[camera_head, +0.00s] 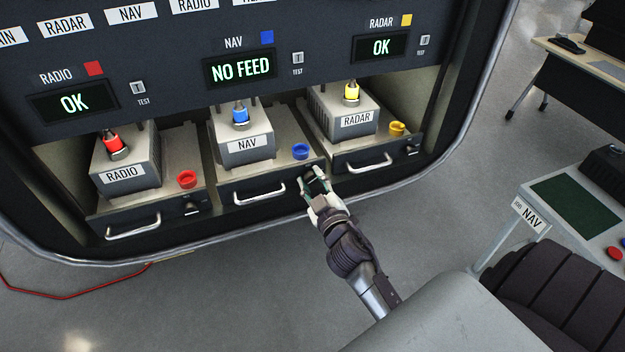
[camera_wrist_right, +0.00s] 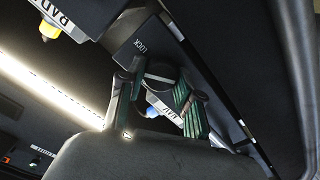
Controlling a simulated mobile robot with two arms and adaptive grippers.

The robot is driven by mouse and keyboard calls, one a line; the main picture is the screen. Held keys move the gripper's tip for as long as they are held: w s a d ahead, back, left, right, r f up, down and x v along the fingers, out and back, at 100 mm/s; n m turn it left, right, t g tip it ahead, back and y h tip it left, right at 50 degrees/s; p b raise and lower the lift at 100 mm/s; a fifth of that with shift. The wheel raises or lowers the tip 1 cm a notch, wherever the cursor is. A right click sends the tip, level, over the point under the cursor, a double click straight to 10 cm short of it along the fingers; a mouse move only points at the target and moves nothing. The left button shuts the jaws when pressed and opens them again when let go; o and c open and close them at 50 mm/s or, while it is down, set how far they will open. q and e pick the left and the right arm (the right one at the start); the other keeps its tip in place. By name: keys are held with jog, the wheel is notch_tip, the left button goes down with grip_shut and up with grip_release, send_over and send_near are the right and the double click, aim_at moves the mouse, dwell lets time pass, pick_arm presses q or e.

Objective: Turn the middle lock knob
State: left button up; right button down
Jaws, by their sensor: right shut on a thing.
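The middle drawer (camera_head: 232,197) carries the grey NAV unit (camera_head: 260,128) and has a light handle (camera_head: 258,194). My right gripper (camera_head: 316,182) is at the right end of this drawer's front, over the place of its lock knob. In the right wrist view the dark lock knob (camera_wrist_right: 161,70) sits between the two green-padded fingers of the right gripper (camera_wrist_right: 160,98), beside a LOCK label (camera_wrist_right: 138,46). The gripper is shut on the knob. The fingers hide part of the knob, so its exact angle cannot be told. My left gripper is not in view.
The RADIO drawer (camera_head: 165,215) is at left and the RADAR drawer (camera_head: 372,158) at right, each with its own lock. The NAV display (camera_head: 240,68) reads NO FEED; RADIO and RADAR read OK. A NAV console (camera_head: 575,205) stands at right. Floor in front is clear.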

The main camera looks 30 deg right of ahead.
jog(key=n, duration=0.5)
jog(key=shift+f+n, duration=0.1)
jog(key=shift+n, duration=0.2)
jog(key=n, duration=0.5)
jog(key=shift+a+f+n, duration=0.1)
jog(key=shift+n, duration=0.2)
jog(key=c, duration=0.8)
grip_release()
jog(key=v, duration=0.7)
jog(key=shift+s, duration=0.25)
